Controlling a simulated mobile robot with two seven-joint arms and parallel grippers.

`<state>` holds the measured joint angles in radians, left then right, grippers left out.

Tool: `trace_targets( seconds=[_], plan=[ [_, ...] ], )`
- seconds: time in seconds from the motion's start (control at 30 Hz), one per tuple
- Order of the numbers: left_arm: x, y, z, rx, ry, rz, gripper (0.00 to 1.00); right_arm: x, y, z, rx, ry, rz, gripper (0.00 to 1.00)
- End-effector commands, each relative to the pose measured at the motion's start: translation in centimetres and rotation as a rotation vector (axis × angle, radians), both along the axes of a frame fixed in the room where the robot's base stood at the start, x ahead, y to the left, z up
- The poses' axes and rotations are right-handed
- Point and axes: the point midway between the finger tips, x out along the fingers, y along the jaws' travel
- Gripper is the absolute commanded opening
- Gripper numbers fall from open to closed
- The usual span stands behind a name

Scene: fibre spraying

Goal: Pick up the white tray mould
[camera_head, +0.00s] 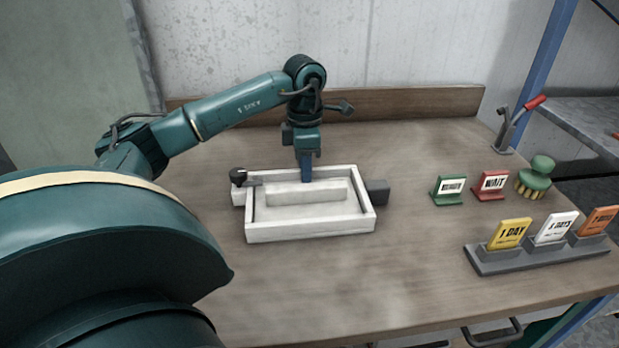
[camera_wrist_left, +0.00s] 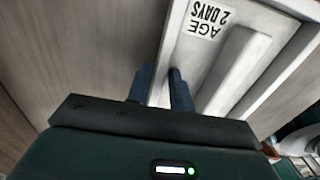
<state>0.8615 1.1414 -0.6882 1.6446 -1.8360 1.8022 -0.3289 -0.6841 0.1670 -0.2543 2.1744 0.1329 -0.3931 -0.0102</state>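The white tray mould (camera_head: 310,228) lies flat on the table, a shallow rectangular frame with a raised white block inside. My left gripper (camera_head: 306,172) points down at the middle of its far wall. In the left wrist view, the two dark fingers (camera_wrist_left: 160,88) stand on either side of the tray's white wall (camera_wrist_left: 255,98). The gap between them is narrow, and I cannot tell whether they press on the wall. A label reading "AGE 2 DAYS" (camera_wrist_left: 208,17) shows upside down inside the tray. My right gripper is not in view.
A dark block (camera_head: 377,192) sits at the tray's right side and a black knob (camera_head: 238,176) at its left. Green (camera_head: 449,190) and red (camera_head: 491,186) signs, a green brush (camera_head: 536,176) and a grey card rack (camera_head: 500,262) stand to the right. The table's front is clear.

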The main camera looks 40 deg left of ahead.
Motion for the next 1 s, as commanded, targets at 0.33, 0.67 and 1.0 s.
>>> trace_targets(
  seconds=[0.33, 0.67, 1.0],
  plan=[
    [0.0, 0.0, -0.1, 0.001, 0.001, 0.000, 0.00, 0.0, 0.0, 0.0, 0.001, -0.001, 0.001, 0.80],
    [0.0, 0.0, 0.2, -0.002, -0.002, 0.000, 0.00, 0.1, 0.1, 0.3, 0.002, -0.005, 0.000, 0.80],
    [0.1, 0.0, 2.5, -0.001, -0.008, 0.001, 0.00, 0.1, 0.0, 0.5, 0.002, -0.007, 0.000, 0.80]
  ],
)
